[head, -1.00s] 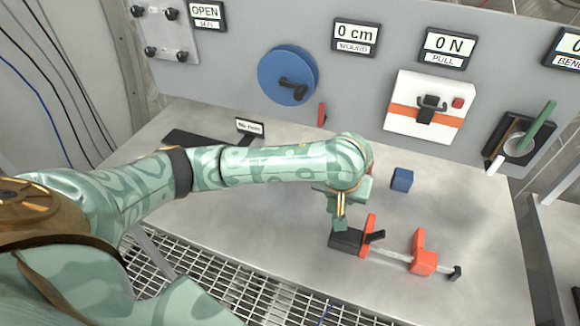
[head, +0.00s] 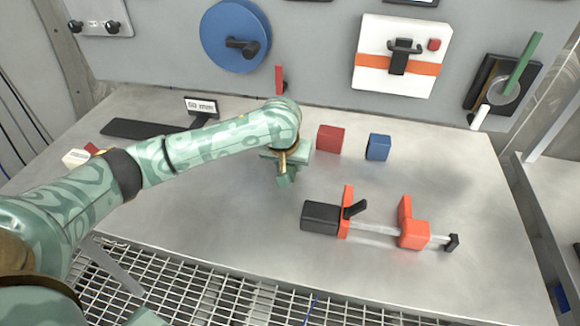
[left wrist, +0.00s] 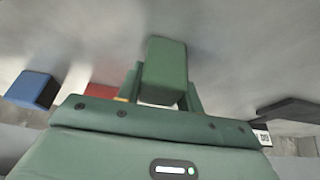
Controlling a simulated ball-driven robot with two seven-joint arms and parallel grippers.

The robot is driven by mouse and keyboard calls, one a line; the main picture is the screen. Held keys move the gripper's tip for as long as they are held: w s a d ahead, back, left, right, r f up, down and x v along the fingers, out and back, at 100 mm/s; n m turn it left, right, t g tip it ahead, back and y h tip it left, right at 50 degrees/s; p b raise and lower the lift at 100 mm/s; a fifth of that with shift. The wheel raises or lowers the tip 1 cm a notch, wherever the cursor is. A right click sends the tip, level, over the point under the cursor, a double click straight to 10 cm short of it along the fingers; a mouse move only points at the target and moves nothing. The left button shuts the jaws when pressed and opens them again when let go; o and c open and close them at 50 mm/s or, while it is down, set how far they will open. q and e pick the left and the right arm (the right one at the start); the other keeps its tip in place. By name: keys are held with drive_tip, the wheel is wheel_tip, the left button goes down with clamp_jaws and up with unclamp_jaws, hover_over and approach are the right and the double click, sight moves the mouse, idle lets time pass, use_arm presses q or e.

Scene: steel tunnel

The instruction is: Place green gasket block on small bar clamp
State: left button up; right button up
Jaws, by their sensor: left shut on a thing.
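The green gasket block (left wrist: 166,72) is between the fingers of my left gripper (left wrist: 163,92) in the left wrist view. In the head view, my left gripper (head: 286,178) points down over the steel bench, left of and behind the clamp. It is shut on the block, whose outline is hard to separate from the green fingers there. The small bar clamp (head: 375,230) lies on the bench, with a black handle at its left, two orange jaws and a steel bar. Nothing rests on it. My right gripper is not in view.
A red block (head: 330,139) and a blue block (head: 378,147) stand behind the clamp. A black gauge plate (head: 143,129) lies at the left. The back panel (head: 320,60) carries a blue wheel (head: 235,37). A metal grating (head: 200,280) borders the bench's front.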

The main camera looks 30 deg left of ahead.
use_arm(q)
drive_tip(key=shift+s+r, duration=0.1)
drive_tip(key=shift+r, duration=0.05)
drive_tip(key=o, duration=1)
drive_tip(key=shift+o, duration=0.2)
